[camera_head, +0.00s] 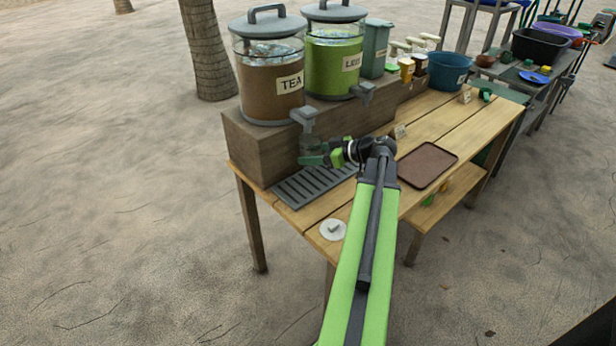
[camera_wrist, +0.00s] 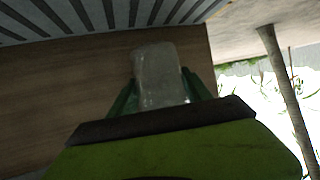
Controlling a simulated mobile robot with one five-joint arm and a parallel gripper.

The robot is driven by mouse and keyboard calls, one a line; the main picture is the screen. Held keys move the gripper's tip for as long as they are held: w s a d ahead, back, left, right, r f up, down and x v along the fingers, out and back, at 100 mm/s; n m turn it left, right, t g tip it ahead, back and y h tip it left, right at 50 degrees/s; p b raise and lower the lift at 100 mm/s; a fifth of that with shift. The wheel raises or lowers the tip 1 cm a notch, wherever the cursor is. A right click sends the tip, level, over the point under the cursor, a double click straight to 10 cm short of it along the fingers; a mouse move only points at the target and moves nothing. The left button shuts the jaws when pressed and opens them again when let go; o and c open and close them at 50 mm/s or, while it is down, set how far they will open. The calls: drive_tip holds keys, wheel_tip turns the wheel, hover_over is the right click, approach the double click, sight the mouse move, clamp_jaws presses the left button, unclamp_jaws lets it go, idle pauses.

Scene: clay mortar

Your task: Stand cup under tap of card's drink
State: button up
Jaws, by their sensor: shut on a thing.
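A clear cup (camera_head: 308,144) is held in my gripper (camera_head: 316,157), just below the grey tap (camera_head: 303,116) of the brown TEA dispenser (camera_head: 268,90). In the wrist view the pale cup (camera_wrist: 158,75) sits between the green fingers. My gripper is above the slatted drip tray (camera_head: 290,191), which shows at the top of the wrist view (camera_wrist: 100,15). I cannot tell whether the cup touches the tray. The green dispenser (camera_head: 334,62), its label partly hidden, has its own tap (camera_head: 365,92). A small card (camera_head: 399,131) stands on the table; its writing is too small to read.
The dispensers stand on a wooden riser (camera_head: 245,148). A brown tray (camera_head: 427,166) lies right of my arm, and a white disc (camera_head: 333,230) sits at the near table edge. Bottles, a blue tub (camera_head: 448,71) and another card (camera_head: 465,97) are farther back.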

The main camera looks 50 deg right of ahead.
sight(308, 168)
drive_tip(key=shift+w+a+f, duration=0.3)
drive_tip(key=shift+a+f, duration=0.1)
drive_tip(key=shift+a, duration=0.2)
drive_tip(key=shift+f+b, duration=2.15)
drive_tip(key=shift+b, duration=0.1)
drive_tip(key=o, duration=1.5)
drive_tip(key=shift+r, duration=0.1)
drive_tip(key=shift+s+r+p, duration=0.1)
drive_tip(key=shift+r+p, duration=0.25)
drive_tip(key=shift+p, duration=0.1)
drive_tip(key=p+v, duration=0.4)
drive_tip(key=v, duration=0.7)
drive_tip(key=shift+s+d, duration=0.15)
drive_tip(key=shift+s, duration=0.2)
